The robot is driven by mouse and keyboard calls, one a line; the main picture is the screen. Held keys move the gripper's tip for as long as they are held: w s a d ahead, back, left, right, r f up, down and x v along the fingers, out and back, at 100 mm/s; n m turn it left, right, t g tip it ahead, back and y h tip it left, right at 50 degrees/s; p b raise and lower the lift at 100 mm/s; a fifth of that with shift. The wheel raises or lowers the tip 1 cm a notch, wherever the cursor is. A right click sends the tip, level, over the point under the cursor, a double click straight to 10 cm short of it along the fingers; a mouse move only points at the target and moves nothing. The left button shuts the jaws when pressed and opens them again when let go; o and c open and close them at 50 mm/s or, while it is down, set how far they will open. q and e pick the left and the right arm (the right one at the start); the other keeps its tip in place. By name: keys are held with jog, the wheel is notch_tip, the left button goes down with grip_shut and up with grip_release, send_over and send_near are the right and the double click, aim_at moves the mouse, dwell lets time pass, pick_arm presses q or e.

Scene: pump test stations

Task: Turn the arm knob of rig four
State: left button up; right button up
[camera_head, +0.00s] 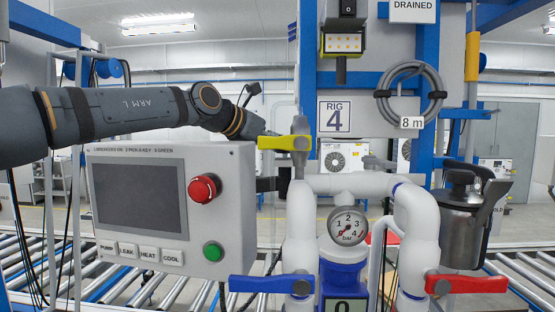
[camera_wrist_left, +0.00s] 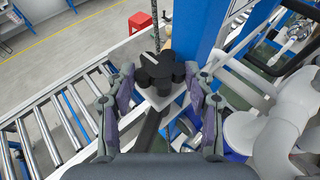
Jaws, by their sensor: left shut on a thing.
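In the left wrist view a black lobed knob (camera_wrist_left: 160,74) sits on a grey bracket beside a blue post. My left gripper (camera_wrist_left: 159,80) has one finger on each side of the knob and is shut on it. In the head view my left arm reaches in from the left above the control panel (camera_head: 232,240), and its gripper is hidden behind the panel and pipes. The rig is marked by a white "RIG 4" sign (camera_head: 335,117). My right gripper is in neither view.
White pipes (camera_head: 301,215) carry yellow (camera_head: 284,143), blue (camera_head: 270,285) and red (camera_head: 465,284) valve handles and a gauge (camera_head: 348,226). The panel has a red button (camera_head: 203,189) and a green one (camera_head: 212,251). A metal canister (camera_head: 460,230) stands right. Roller conveyors (camera_wrist_left: 62,122) run alongside.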

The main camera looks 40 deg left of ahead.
pick_arm(q)
jog(key=shift+f, duration=0.15)
jog(key=o, duration=1.2)
jog(key=shift+s, duration=0.1)
jog(key=shift+c, duration=0.2)
